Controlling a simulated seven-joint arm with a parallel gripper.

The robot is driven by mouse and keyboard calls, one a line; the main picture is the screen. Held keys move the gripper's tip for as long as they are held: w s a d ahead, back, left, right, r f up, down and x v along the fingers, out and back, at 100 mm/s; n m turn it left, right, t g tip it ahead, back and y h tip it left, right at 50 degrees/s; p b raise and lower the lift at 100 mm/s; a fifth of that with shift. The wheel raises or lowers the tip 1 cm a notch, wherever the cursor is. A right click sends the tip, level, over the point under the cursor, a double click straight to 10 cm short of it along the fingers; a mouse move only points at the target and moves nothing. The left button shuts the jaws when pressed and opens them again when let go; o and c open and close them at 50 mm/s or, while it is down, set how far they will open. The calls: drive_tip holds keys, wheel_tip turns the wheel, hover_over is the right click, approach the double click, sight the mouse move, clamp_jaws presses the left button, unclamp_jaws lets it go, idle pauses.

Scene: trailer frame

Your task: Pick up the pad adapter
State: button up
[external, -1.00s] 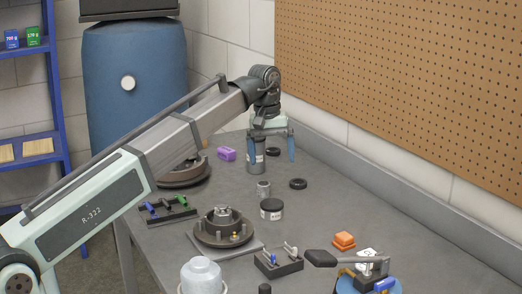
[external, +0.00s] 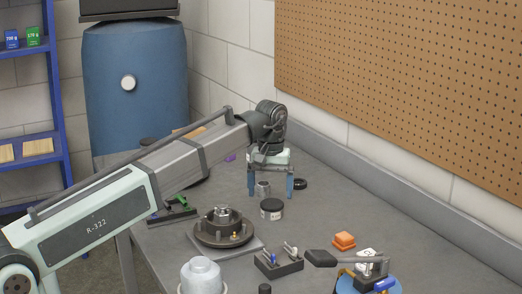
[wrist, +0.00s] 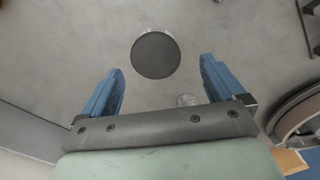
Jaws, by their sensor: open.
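My gripper (wrist: 160,90) holds nothing. Whether the fingertips are level with the cylinder I cannot tell.
A black-lidded jar (external: 271,208) stands close in front, its lid (wrist: 155,55) just beyond the fingers in the wrist view. A black ring (external: 300,184) lies to the right. A round fixture (external: 222,229) is nearer the camera. The bench (external: 370,215) is clear to the right.

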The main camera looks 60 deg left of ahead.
sight(272, 203)
drive_tip(key=shift+w+d+f, duration=0.1)
drive_tip(key=shift+d+f, duration=0.05)
drive_tip(key=shift+f, duration=1.15)
drive_tip(key=shift+w+d+f, duration=0.1)
drive_tip(key=shift+f, duration=1.15)
drive_tip(key=c, duration=1.3)
drive_tip(key=shift+c, duration=0.4)
drive_tip(key=shift+r, duration=0.15)
